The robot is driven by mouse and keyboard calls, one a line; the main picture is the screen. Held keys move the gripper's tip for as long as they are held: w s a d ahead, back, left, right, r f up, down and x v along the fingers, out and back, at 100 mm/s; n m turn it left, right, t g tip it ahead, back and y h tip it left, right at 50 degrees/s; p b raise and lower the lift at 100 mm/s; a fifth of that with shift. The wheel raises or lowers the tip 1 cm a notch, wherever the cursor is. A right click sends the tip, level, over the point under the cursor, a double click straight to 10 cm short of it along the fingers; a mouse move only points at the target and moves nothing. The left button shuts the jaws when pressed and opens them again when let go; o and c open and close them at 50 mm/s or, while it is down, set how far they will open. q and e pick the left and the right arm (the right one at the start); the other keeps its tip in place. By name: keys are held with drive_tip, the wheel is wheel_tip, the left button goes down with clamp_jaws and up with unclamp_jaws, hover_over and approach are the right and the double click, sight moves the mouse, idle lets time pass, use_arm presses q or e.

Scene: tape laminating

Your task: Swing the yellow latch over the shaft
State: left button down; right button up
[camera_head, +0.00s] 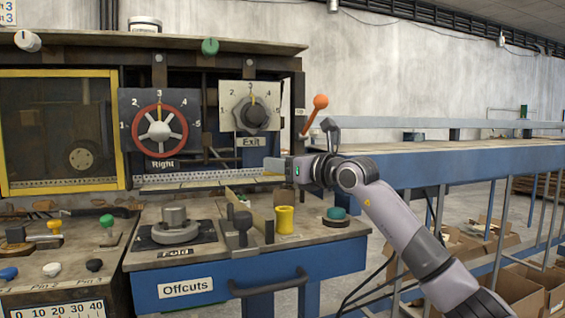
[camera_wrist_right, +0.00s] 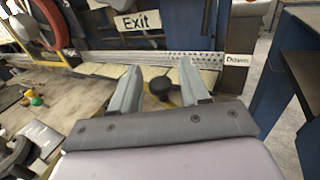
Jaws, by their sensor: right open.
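My right gripper (camera_head: 273,167) reaches in from the right, just below the Exit dial, at the right end of the ruler bar. In the right wrist view its two fingers (camera_wrist_right: 158,80) are apart, with nothing clamped between them. A black knob (camera_wrist_right: 161,87) shows between the fingers, with a bit of yellow (camera_wrist_right: 177,97) beside it, mostly hidden; this may be the yellow latch. In the head view a small yellow piece (camera_head: 272,177) shows under the fingertips. I cannot make out the shaft clearly. My left gripper is not in view.
A red Right wheel (camera_head: 160,131) and a grey Exit dial (camera_head: 254,114) stand on the panel. An orange-tipped lever (camera_head: 314,112) rises behind my gripper. A yellow cylinder (camera_head: 285,219) and a black-knobbed block (camera_head: 242,228) stand on the Offcuts bench below.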

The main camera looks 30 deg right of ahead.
clamp_jaws()
